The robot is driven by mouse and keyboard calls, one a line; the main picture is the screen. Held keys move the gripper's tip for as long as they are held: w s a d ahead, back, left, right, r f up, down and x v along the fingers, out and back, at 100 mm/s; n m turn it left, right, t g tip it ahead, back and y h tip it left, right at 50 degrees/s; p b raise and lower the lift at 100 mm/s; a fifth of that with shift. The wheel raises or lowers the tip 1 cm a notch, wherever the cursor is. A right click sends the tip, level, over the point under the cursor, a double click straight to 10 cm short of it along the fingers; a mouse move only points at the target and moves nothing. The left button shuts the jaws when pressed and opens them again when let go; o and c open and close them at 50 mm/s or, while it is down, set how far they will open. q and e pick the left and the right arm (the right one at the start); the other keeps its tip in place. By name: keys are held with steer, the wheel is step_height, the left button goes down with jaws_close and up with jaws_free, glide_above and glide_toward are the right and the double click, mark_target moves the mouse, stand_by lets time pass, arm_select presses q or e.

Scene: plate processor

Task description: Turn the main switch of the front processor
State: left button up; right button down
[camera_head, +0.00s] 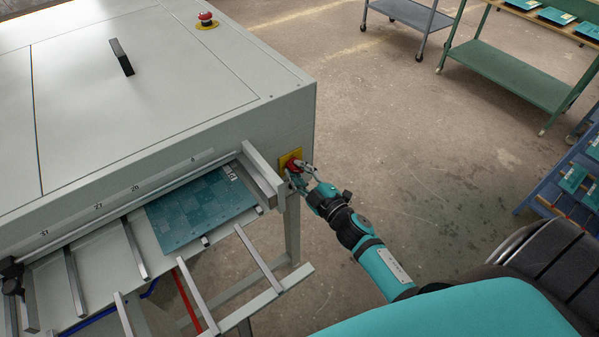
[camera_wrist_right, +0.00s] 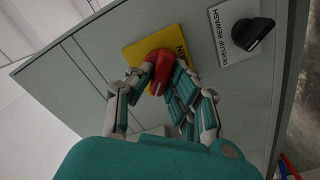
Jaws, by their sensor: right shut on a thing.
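The front processor (camera_head: 140,100) is the large pale grey machine at the left of the head view. Its main switch is a red knob (camera_head: 293,164) on a yellow plate (camera_head: 286,158) at the machine's right end. In the right wrist view the red knob (camera_wrist_right: 159,66) sits on the yellow plate (camera_wrist_right: 135,53), whose lettering is partly hidden by my fingers. My right gripper (camera_head: 302,174) is at the knob, and in the right wrist view its fingers (camera_wrist_right: 157,88) are closed around the knob's sides. My left gripper is in neither view.
A black rotary switch (camera_wrist_right: 253,35) on a white label is beside the yellow plate. A red emergency button (camera_head: 206,17) and black handle (camera_head: 121,57) are on the machine's top. A teal plate (camera_head: 185,215) lies on the feed rack.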

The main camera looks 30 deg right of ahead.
steer(key=n+b, duration=0.1)
steer(key=n, duration=0.3)
steer(key=shift+n, duration=0.3)
steer(key=shift+r+n+b, duration=0.1)
steer(key=shift+n+b, duration=0.55)
steer(key=shift+n, duration=0.95)
steer(key=shift+w+n, duration=0.1)
steer(key=shift+n, duration=0.2)
steer(key=c, duration=1.3)
jaws_free()
steer(key=shift+a, duration=0.1)
steer(key=shift+f, duration=0.2)
